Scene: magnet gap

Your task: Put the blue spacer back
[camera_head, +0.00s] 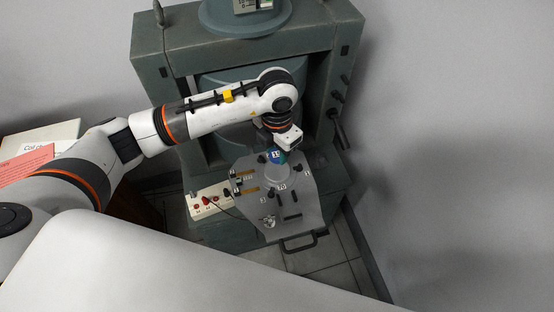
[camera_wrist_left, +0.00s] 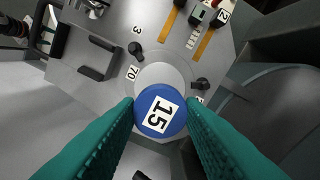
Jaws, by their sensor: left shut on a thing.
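The blue spacer (camera_wrist_left: 160,111) is a round disc with a white label reading 15. It fills the space between the two green fingers of my left gripper (camera_wrist_left: 160,115), which is shut on it. In the head view the blue spacer (camera_head: 277,156) shows just below my left gripper (camera_head: 287,147). Beneath it is a pale round seat (camera_wrist_left: 164,75) on the grey plate, partly covered by the spacer. I cannot tell whether the spacer touches the seat. My right gripper is not in view.
The grey plate (camera_head: 300,205) carries black pegs, handles and numbered labels. A large green-grey magnet frame (camera_head: 165,60) stands behind and around it. A white box with red knobs (camera_head: 208,203) is at the plate's left. A wall is close at right.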

